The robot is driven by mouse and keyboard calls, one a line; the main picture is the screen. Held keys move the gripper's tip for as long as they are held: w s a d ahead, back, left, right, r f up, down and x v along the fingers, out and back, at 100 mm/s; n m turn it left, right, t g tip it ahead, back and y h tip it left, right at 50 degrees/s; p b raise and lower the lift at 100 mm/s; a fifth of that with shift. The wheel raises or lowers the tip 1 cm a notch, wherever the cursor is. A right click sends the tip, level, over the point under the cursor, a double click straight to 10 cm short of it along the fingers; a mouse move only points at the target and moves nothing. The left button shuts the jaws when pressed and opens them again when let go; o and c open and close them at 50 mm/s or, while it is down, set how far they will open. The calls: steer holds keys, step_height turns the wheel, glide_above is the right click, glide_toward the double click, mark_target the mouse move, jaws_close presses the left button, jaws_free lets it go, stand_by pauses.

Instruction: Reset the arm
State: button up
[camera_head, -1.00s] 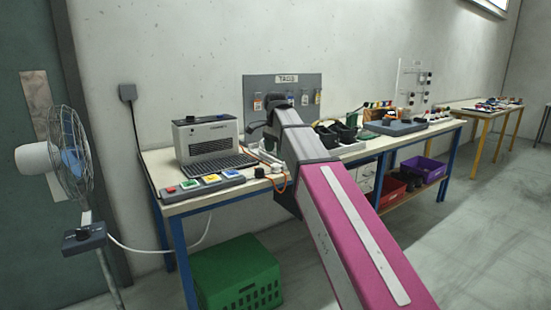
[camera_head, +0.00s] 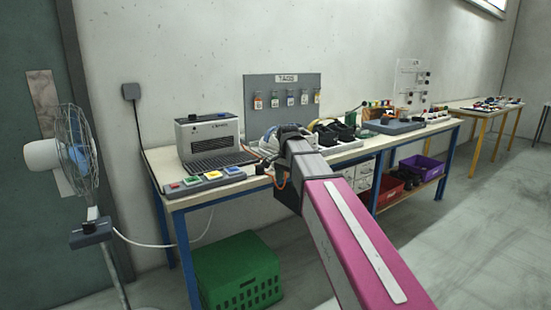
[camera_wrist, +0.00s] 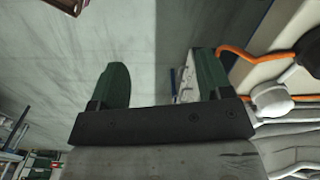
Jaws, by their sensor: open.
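My arm reaches forward in the head view, its pink link in the foreground and its dark wrist by the front edge of the workbench (camera_head: 222,195). My gripper (camera_wrist: 163,80) shows in the wrist view with its two dark green fingers wide apart and nothing between them. Grey floor shows beyond the fingers. In the head view the fingertips are hidden behind the wrist. An orange cable (camera_wrist: 258,55) and a white rounded part lie to the right of the right finger in the wrist view.
A grey boxy machine (camera_head: 208,138) and a panel of coloured buttons (camera_head: 205,181) stand on the bench's left. A tag board (camera_head: 283,84) is on the wall behind. A green crate (camera_head: 238,272) sits below. A fan (camera_head: 70,155) stands at left. The floor at right is clear.

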steer(key=s+d+f+n, duration=0.3)
steer(key=s+d+f, duration=0.1)
steer(key=f, duration=0.6)
steer(key=s+d+f+n, duration=0.2)
steer(key=s+d+f, duration=0.3)
steer(key=f, duration=0.5)
steer(key=s+d+f+n, duration=0.3)
steer(key=s+d+f, duration=0.2)
steer(key=s+f, duration=0.3)
step_height(320, 180, down, 2)
steer(key=shift+s+d+f+n, duration=0.1)
steer(key=shift+s+d+n, duration=0.1)
steer(key=shift+d+n, duration=0.1)
